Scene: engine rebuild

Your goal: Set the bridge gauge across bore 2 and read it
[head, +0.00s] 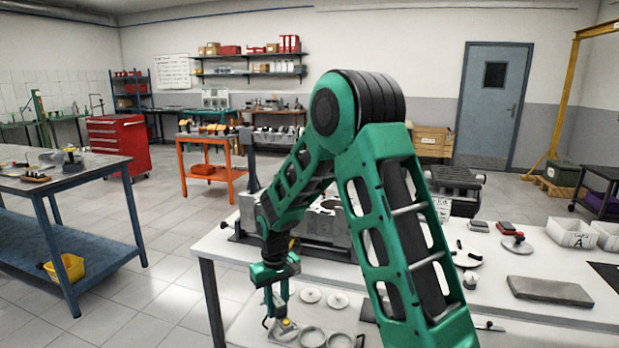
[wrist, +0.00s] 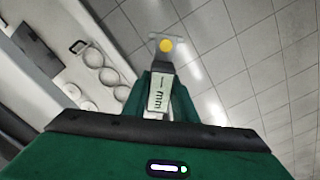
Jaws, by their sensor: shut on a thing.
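The bridge gauge (wrist: 166,60) has a pale crossbar, a round yellow face and a pale label reading "1 mm". My gripper (wrist: 161,97) is shut on it by the label part. In the head view my gripper (head: 276,297) points down by the near table's left front edge, with the gauge (head: 285,326) below the fingers. The grey engine block (head: 322,228) stands on the table behind my gripper, apart from the gauge. My arm hides part of the block, and I cannot tell which bore is bore 2.
Several rings (head: 312,337) and pale discs (head: 310,295) lie beside the gauge on the white table (head: 225,247). A grey slab (head: 549,290), small tools and white bins (head: 571,232) are to the right. Open tiled floor lies left.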

